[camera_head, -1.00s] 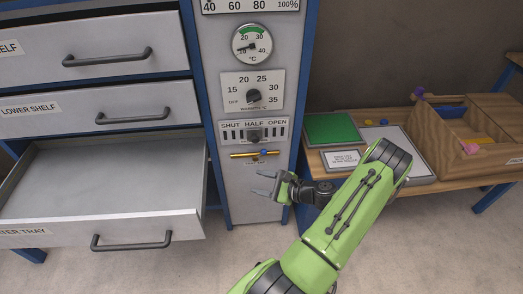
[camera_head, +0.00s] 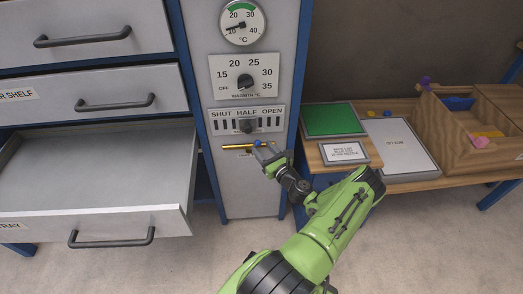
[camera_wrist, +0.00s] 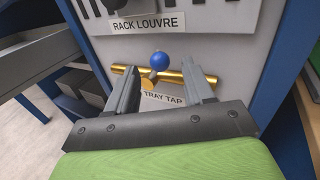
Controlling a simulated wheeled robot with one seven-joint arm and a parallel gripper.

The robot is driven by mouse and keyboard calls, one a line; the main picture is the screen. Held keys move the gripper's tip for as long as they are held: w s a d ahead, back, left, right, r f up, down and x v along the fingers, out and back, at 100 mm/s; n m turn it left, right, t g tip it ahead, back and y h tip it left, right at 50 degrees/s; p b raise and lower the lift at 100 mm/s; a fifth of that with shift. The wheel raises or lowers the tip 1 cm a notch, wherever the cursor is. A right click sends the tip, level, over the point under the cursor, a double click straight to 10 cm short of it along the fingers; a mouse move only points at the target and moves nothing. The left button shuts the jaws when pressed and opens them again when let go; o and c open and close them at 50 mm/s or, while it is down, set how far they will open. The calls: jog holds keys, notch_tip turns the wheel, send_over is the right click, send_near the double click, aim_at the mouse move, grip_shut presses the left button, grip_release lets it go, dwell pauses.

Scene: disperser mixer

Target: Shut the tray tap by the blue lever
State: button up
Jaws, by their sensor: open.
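The tray tap is a brass pipe (camera_wrist: 192,76) fixed across the grey panel, above a label reading TRAY TAP (camera_wrist: 162,98). Its lever ends in a blue ball (camera_wrist: 159,61), which stands out near the middle of the pipe. In the head view the brass pipe (camera_head: 236,147) shows left of my gripper (camera_head: 264,152), and the blue ball (camera_head: 257,143) is at the fingers. In the wrist view my gripper (camera_wrist: 163,86) is open, with a finger on each side of the lever. The ball appears just beyond the fingertips; contact cannot be told.
Above the tap is the rack louvre slider (camera_head: 246,126), with a warmth knob (camera_head: 246,84) higher up. The open tray drawer (camera_head: 95,185) juts out at the left. A bench with a green pad (camera_head: 330,119) and a wooden box (camera_head: 470,125) stands at the right.

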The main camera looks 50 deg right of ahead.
jog(key=shift+x, duration=0.95)
grip_shut()
jog(key=shift+r, duration=0.1)
